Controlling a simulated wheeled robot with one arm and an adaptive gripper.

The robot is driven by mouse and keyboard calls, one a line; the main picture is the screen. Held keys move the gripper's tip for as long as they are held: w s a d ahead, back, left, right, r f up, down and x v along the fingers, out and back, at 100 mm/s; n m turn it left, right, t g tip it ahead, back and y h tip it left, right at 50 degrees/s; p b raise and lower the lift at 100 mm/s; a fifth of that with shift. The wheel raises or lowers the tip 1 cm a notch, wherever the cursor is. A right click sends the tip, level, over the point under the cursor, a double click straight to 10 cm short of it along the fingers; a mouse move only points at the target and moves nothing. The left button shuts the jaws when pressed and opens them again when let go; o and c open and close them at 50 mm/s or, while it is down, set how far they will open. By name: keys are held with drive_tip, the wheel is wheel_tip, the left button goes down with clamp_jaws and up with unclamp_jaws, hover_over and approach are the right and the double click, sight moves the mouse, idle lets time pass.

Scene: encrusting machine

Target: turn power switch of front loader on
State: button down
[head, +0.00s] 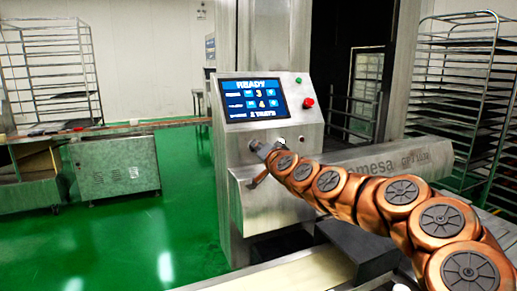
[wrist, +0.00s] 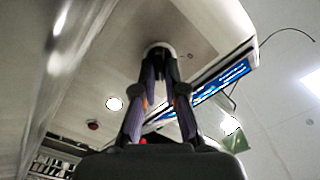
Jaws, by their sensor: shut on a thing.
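The front loader's metal control box (head: 262,126) has a lit screen (head: 252,98) that reads "READY". In the wrist view, my gripper (wrist: 160,68) reaches the panel with its two fingers shut on a small round switch (wrist: 158,46) with a pale rim. The fingertips hide most of the switch, so its turned position cannot be told. In the head view, my gripper (head: 263,151) is at the lower front of the box, below the screen. It and my copper arm partly hide that area.
A red button (head: 308,102) and a green button (head: 298,80) sit on the box right of the screen. A metal bar (head: 375,160) extends right behind my arm. Racks (head: 470,85) stand at right. Green floor (head: 175,215) is open at left.

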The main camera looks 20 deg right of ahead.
drive_tip(key=c, duration=1.2)
unclamp_jaws()
drive_tip(key=shift+c, duration=0.2)
drive_tip(key=shift+s+d+r, duration=0.1)
drive_tip(key=shift+s, duration=0.35)
drive_tip(key=s, duration=1.1)
